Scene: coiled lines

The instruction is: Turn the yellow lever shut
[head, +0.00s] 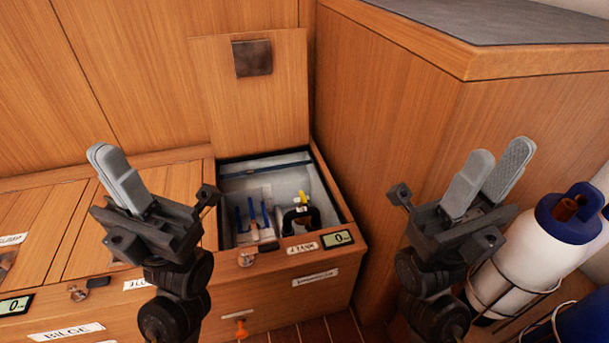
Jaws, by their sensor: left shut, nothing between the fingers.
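A small yellow lever (303,197) sits on top of a black fitting (300,217) inside the open locker (266,165) in the middle of the head view. It is too small to tell its exact angle. My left gripper (108,155) is shut and empty, raised in front of the closed bench lids to the left of the locker. My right gripper (500,160) is open and empty, raised to the right of the locker in front of the wooden cabinet side. Both grippers are apart from the lever.
The locker lid (250,90) stands raised behind the opening. Several blue-handled parts (252,212) stand left of the black fitting. A labelled front panel with a small display (337,239) borders the opening. A tall wooden cabinet (390,130) and a white bottle with a blue cap (530,250) stand right.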

